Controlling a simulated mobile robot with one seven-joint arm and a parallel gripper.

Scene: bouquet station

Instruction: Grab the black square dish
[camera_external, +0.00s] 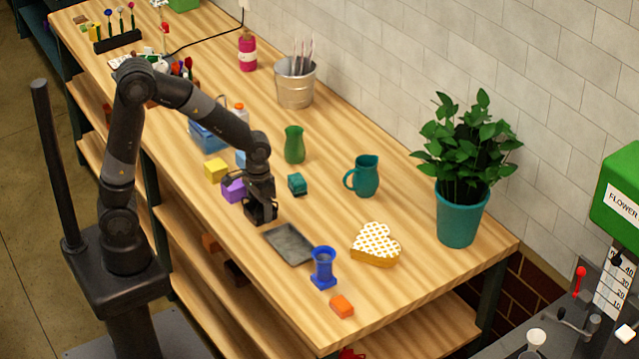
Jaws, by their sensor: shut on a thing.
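The black square dish (291,244) is a shallow, dark grey tray near the front part of the wooden table. My gripper (262,222) points down at the dish's far-left edge and is shut on that edge. The fingertips are small and dark here, so the exact contact is hard to see. The dish looks about level, at or very close to the table top; I cannot tell whether it is lifted.
A heart-shaped box (376,245) lies to the right. Purple (234,190) and teal (297,184) blocks are near my gripper. The table (420,285) is clear at front right.

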